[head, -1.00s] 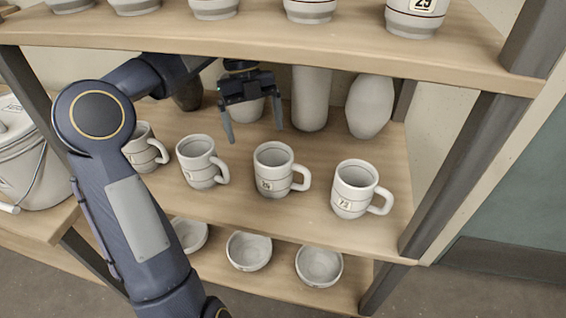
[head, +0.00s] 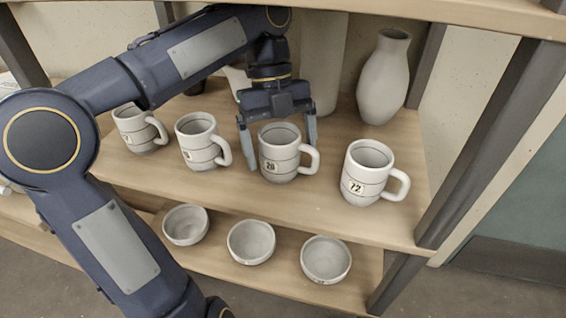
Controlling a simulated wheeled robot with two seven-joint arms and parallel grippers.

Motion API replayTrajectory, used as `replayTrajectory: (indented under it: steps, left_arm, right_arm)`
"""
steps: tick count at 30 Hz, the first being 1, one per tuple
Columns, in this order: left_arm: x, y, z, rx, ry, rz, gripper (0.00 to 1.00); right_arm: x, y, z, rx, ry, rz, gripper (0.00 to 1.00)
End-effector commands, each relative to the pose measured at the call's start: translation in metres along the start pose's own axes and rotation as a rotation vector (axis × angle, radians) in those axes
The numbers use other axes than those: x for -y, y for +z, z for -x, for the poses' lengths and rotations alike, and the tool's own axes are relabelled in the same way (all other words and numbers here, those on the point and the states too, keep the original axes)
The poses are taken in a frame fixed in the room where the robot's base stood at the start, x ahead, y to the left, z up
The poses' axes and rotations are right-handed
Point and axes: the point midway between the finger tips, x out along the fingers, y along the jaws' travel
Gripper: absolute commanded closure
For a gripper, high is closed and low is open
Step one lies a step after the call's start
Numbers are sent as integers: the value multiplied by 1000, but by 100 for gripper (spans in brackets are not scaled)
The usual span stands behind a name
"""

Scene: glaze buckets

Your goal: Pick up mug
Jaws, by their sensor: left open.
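Several white mugs with dark bands stand upright in a row on the middle shelf (head: 230,192). The mug labelled 26 (head: 279,160) has its handle to the right. My left gripper (head: 280,150) points down at this mug, open, with one finger at its left side and the other near its right side by the handle. Whether the fingers touch it I cannot tell. The mug labelled 72 (head: 366,175) stands to the right, and two more mugs (head: 198,145) and (head: 138,130) stand to the left. My right gripper is not in view.
A white vase (head: 384,78) and a tall cylinder (head: 324,60) stand behind the mugs. The upper shelf (head: 450,14) hangs above my arm. Several bowls (head: 251,242) sit on the shelf below. A dark post (head: 480,150) bounds the right side.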

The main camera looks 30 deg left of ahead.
Motion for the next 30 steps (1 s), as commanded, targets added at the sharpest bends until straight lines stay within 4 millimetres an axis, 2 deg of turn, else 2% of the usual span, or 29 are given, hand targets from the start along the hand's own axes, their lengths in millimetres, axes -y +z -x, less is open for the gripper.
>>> replayTrajectory:
  steps: [1,3,12,25,30]
  left_arm:
    - [-1,3,-12,-1,1,3,10]
    - [-1,2,-17,-1,0,3,10]
    - [0,1,-18,0,-1,2,10]
    - [0,2,-19,-1,-1,2,66]
    - [0,1,-18,-1,-2,1,67]
  right_arm:
    - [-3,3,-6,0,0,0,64]
    - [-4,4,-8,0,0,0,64]
    - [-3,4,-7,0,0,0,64]
    - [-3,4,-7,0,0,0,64]
    - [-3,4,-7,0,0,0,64]
